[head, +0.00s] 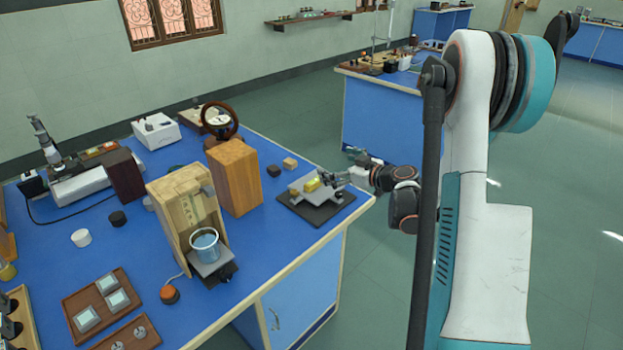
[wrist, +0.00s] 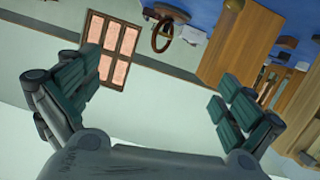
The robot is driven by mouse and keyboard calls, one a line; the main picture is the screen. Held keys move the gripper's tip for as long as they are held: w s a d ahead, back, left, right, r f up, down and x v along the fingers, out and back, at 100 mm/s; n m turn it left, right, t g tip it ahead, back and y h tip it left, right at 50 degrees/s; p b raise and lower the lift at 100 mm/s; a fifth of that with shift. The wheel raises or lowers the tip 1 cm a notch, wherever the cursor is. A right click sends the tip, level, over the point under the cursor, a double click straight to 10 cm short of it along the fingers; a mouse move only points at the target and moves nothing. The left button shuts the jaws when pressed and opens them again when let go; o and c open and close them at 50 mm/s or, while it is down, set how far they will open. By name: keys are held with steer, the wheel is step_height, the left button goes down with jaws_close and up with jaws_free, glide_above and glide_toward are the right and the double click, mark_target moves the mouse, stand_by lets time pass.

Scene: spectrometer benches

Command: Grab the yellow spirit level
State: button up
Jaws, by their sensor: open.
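A small yellow block (head: 312,184), which looks like the spirit level, sits on a light grey raised plate over a black base (head: 317,214) near the right edge of the blue bench. The yellow block is not visible in the wrist view.
A tall wooden block (head: 235,178) stands left of the plate, with a small dark cube (head: 274,171) and a small wooden cube (head: 290,163) behind. The bench's right edge is close.

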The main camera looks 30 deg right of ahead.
steer(key=s+d+f+g, duration=0.2)
steer(key=d+f, duration=0.1)
steer(key=f, duration=0.4)
steer(key=b, duration=0.2)
glide_toward(318, 181)
steer(key=w, duration=0.1)
steer(key=w+a+f, duration=0.1)
steer(key=shift+w+a+f+m, duration=0.25)
steer(key=shift+w+m, duration=0.1)
steer(key=shift+m, duration=0.05)
steer(key=shift+d+b+x, duration=0.2)
steer(key=shift+b+x, duration=0.75)
steer(key=shift+x, duration=2.15)
steer(key=shift+w+r, duration=0.1)
steer(key=shift+r, duration=0.1)
steer(key=c, duration=1.1)
